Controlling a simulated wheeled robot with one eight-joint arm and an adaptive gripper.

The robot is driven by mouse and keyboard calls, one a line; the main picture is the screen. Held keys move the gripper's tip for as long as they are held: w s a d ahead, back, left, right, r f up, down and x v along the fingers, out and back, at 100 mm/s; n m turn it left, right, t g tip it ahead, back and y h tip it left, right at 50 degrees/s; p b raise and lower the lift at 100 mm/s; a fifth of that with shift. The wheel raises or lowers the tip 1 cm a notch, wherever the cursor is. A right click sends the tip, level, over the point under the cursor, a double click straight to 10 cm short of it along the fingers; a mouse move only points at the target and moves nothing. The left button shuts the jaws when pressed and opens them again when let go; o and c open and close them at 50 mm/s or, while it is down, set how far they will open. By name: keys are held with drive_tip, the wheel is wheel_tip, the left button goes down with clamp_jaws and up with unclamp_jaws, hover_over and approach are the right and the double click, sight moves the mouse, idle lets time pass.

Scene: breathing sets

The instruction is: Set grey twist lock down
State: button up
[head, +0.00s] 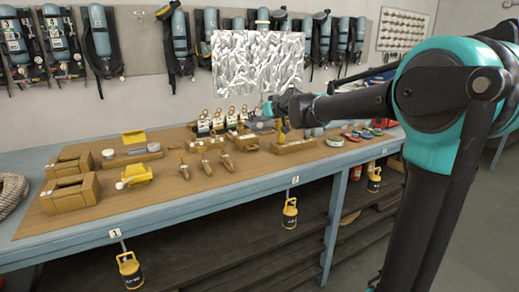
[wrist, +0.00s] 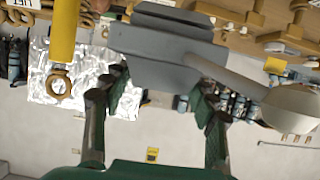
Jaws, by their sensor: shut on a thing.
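The grey twist lock (wrist: 160,48), a grey block with a pale lever and a rounded cream end reaching right, is held between the green pads of my gripper (wrist: 162,90) in the wrist view. In the head view my gripper (head: 283,108) is over the far right half of the workbench, in front of the crinkled silver sheet. The lock is hard to make out there among the small parts. Whether it touches the bench cannot be told.
Coloured discs (head: 365,133) lie at right. Yellow weights (head: 130,270) hang from the front edge. Bare mat shows near the front.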

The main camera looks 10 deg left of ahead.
wheel_tip(320, 180, down, 14)
drive_tip(key=shift+r, duration=0.2)
idle(0.4)
drive_tip(key=o, duration=1.7)
drive_tip(key=shift+f, duration=0.15)
drive_tip(key=v, duration=1.2)
drive_tip(key=s+d+f+m+g+h, duration=0.3)
drive_tip(key=s+d+f, duration=0.8)
drive_tip(key=s, duration=0.3)
drive_tip(key=s+d+f+m+g+h, duration=0.3)
drive_tip(key=s+d+f+g+h, duration=0.1)
drive_tip(key=s+d+f, duration=0.8)
drive_tip(key=s+f, duration=0.1)
drive_tip(key=s, duration=0.2)
drive_tip(key=shift+m, duration=0.4)
drive_tip(key=shift+f, duration=0.15)
